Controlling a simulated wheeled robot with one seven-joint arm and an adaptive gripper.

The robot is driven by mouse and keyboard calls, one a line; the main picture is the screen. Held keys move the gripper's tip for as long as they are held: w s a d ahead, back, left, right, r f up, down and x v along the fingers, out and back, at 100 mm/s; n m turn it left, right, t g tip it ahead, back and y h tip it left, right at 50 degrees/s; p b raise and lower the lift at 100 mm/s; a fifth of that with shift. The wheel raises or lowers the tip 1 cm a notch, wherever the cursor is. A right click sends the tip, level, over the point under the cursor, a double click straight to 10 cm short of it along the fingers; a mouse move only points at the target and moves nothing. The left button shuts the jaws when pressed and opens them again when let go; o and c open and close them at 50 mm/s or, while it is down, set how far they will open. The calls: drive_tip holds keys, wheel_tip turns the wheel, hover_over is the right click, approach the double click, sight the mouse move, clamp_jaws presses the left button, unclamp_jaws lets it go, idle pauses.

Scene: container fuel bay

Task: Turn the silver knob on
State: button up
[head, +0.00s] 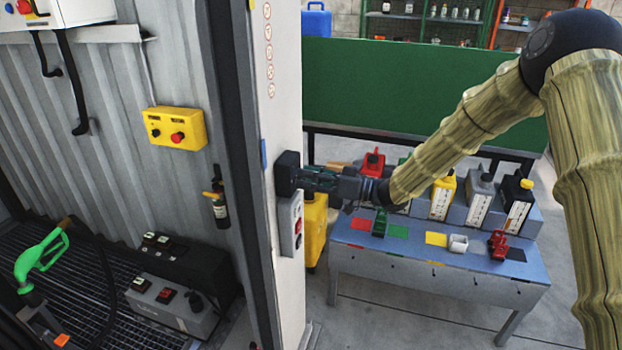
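My gripper (302,180) reaches in from the right to a black box (287,172) on the edge of the white post. Its fingertips are at or very near the front of this box. Any knob there is hidden by the fingers, and I cannot tell whether they touch or hold one. I cannot make out the finger gap.
A grey box with buttons (291,222) sits on the post (283,90) just below my gripper. A blue bench (440,270) with bottles and coloured squares stands right. A yellow button box (175,128), a green fuel nozzle (42,252) and an extinguisher (219,208) are left.

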drive_tip(key=shift+d, duration=0.15)
drive_tip(key=v, duration=1.2)
drive_tip(key=shift+f, duration=0.15)
